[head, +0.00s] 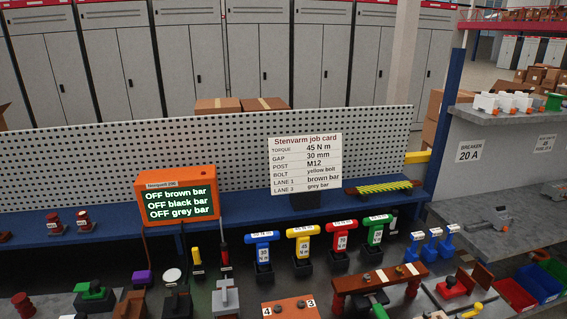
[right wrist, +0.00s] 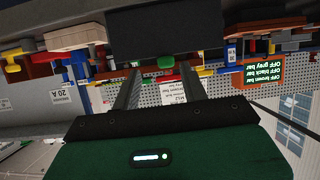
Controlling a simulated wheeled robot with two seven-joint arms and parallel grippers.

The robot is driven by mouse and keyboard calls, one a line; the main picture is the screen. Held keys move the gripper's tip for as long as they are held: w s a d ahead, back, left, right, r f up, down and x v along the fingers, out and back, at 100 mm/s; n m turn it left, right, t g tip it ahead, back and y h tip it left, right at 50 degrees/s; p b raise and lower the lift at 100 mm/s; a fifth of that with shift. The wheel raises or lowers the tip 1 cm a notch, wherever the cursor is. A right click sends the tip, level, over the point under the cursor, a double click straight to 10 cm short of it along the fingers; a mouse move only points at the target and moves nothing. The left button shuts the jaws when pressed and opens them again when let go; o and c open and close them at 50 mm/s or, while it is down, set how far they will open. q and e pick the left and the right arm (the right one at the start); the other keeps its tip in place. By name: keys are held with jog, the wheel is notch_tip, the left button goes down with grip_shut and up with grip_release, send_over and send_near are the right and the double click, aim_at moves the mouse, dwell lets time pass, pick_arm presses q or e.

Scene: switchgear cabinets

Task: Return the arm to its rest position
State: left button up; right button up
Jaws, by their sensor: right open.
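My right gripper (right wrist: 158,76) shows in the right wrist view, where the scene appears upside down. Its two dark fingers stand apart with nothing held between them. The bench tools and the job card show beyond the fingers, apart from them. I cannot make out either gripper in the head view, and my left gripper is in neither view. The job card (head: 305,163) stands upright at the back of the bench. An orange display box (head: 178,196) reads OFF for the brown, black and grey bars.
T-handled tools in blue (head: 262,250), yellow (head: 302,245), red (head: 341,240) and green (head: 376,230) stand upright mid-bench. A perforated panel (head: 90,165) closes off the back. Red and blue bins (head: 538,284) sit at right.

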jog(key=s+a+f+g+h, duration=0.1)
jog(key=s+a+f+g, duration=0.15)
jog(key=s, duration=0.45)
jog(key=s+a+f+m+g+h, duration=0.1)
jog(key=s+a+f+g, duration=0.1)
jog(key=s+g, duration=0.3)
jog(key=s+a+f+g+h, duration=0.1)
jog(key=s+a+f+g, duration=0.1)
jog(key=s, duration=0.6)
notch_tip(320, 180, down, 30)
jog(key=f+g, duration=0.1)
jog(key=s+d+f, duration=0.2)
jog(key=s+f, duration=0.7)
jog(key=f, duration=0.1)
jog(key=s+d+f+g, duration=0.1)
jog(key=s+d+f, duration=0.1)
jog(key=s+f, duration=0.7)
jog(key=shift+s+f, duration=0.4)
jog(key=shift+s, duration=0.3)
